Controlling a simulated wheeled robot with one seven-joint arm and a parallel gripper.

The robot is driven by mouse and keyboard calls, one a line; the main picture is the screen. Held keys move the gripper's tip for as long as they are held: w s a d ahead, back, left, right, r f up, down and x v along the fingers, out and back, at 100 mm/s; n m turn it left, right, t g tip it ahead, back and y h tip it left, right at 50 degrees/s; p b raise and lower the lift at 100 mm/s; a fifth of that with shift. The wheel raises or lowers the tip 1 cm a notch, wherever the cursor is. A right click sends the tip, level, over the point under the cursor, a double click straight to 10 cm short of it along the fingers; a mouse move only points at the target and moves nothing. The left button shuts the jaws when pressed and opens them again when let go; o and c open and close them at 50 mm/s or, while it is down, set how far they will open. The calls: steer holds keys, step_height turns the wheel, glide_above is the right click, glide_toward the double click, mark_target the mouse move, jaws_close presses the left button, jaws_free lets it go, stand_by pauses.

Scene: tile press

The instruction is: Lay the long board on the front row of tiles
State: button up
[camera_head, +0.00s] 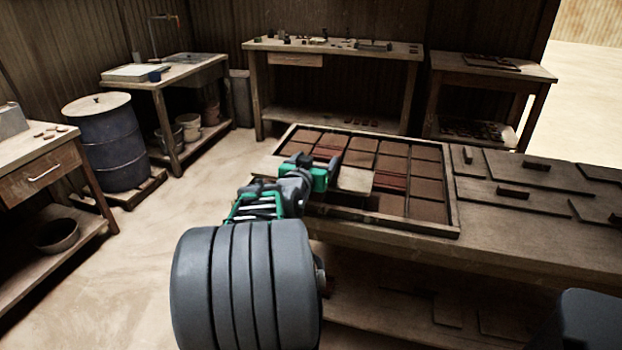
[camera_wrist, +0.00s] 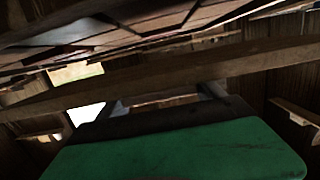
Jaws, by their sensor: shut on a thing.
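The wooden tray (camera_head: 454,190) of brown tiles lies on the bench in the head view. Its front row of tiles (camera_head: 428,210) shows at the right; my arm and gripper hide the left part. My gripper (camera_head: 322,178), with green fingers, is over the tray's front left part. It is shut on a wooden piece, mostly hidden by the fingers. A pale, flat board (camera_head: 356,180) shows just right of the fingers, over the tiles; I cannot tell whether it touches them. In the wrist view a dark wooden strip (camera_wrist: 165,116) lies against the green finger.
Several flat boards with block handles, one of them here (camera_head: 525,170), lie on the bench right of the tray. Behind stand a tool table (camera_head: 335,47) and a smaller table (camera_head: 490,68). A blue drum (camera_head: 108,143) stands at the left. Open floor (camera_head: 120,260) lies front left.

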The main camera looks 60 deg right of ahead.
steer(key=shift+w+d+f, duration=0.25)
steer(key=shift+w+f, duration=0.15)
steer(key=shift+f, duration=0.05)
steer(key=shift+w+d+f, duration=0.2)
steer(key=shift+w+f, duration=0.15)
steer(key=shift+f, duration=0.1)
steer(key=shift+w+f+b, duration=0.15)
steer(key=shift+f+b, duration=0.25)
steer(key=shift+f, duration=1.3)
steer(key=shift+f, duration=0.2)
steer(key=o, duration=1.7)
